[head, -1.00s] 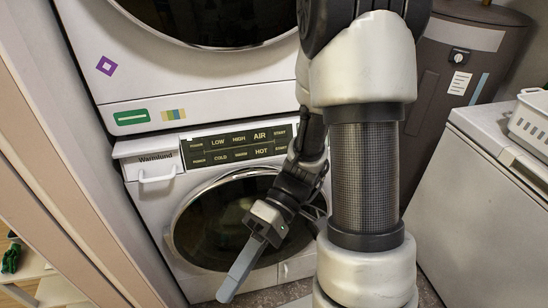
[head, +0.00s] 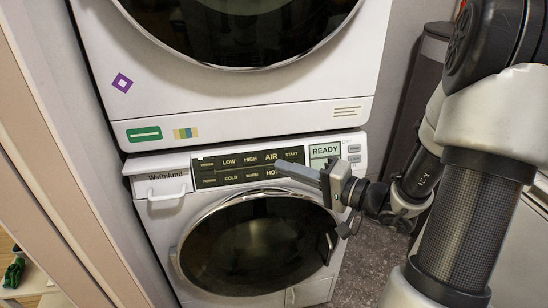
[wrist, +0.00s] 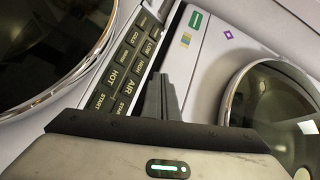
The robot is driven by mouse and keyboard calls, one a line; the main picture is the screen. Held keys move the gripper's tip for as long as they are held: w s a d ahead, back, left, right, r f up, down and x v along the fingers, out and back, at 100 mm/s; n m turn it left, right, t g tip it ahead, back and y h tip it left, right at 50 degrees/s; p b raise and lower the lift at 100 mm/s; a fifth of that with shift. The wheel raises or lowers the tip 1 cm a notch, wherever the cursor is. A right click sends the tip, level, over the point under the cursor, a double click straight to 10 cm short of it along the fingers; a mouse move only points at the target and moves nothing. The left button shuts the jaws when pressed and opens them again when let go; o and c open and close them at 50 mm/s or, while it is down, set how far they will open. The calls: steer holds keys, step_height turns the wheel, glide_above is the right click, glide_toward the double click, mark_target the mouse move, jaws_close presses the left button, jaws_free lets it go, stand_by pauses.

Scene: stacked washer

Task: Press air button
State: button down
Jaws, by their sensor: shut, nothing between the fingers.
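The AIR button (head: 271,156) is in the upper row of the washer's black control panel (head: 222,168), right of HIGH and left of START. It also shows in the wrist view (wrist: 132,84), left of my fingers. My gripper (head: 281,166) is shut and empty, its grey fingers pointing left across the panel's right part. In the head view the fingertips appear just below the AIR label and partly cover the HOT label. I cannot tell whether they touch the panel. In the wrist view the closed fingers (wrist: 160,96) reach up beside the panel.
A lit READY display (head: 325,150) is right of the buttons. The washer's round door (head: 255,245) is below the panel, and a white dryer (head: 240,122) is stacked above. A drawer handle (head: 167,194) is at the left. A wall edge runs along the far left.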

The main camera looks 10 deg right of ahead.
steer(key=b, duration=0.2)
glide_toward(264, 155)
steer(key=w+a, duration=0.1)
steer(key=a, duration=0.3)
steer(key=shift+w+d+r, duration=0.1)
steer(key=shift+w+d, duration=0.1)
steer(key=shift+w, duration=0.6)
steer(key=shift+b, duration=0.3)
stand_by(1.2)
steer(key=shift+w+b, duration=0.4)
steer(key=shift+b, duration=0.05)
steer(key=shift+w+f+b, duration=0.25)
steer(key=shift+f+b, duration=0.05)
steer(key=shift+b, duration=0.05)
stand_by(0.5)
stand_by(0.4)
steer(key=shift+s+r, duration=0.3)
steer(key=shift+s, duration=0.35)
